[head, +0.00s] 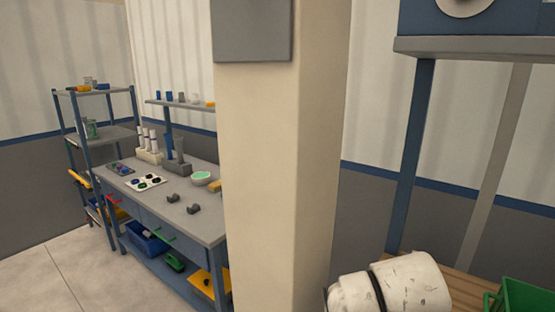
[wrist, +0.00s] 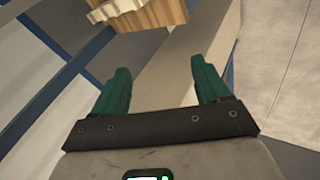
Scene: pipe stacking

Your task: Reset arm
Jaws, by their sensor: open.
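My gripper (wrist: 158,82) shows in the wrist view with its two green fingers apart and nothing between them. Behind the fingers are a beige post, a wooden slatted surface and the floor, all seen tilted. In the head view a white, scuffed rounded part of my own arm shows at the bottom right; my gripper is out of that view. No pipe is in or near the gripper.
In the head view a wide beige pillar (head: 270,170) stands in the middle. A workbench (head: 205,222) with small parts and a shelf rack (head: 105,133) are at left. At right are a blue-legged stand (head: 411,150) and a green bin (head: 525,296). Floor (head: 60,275) is clear at lower left.

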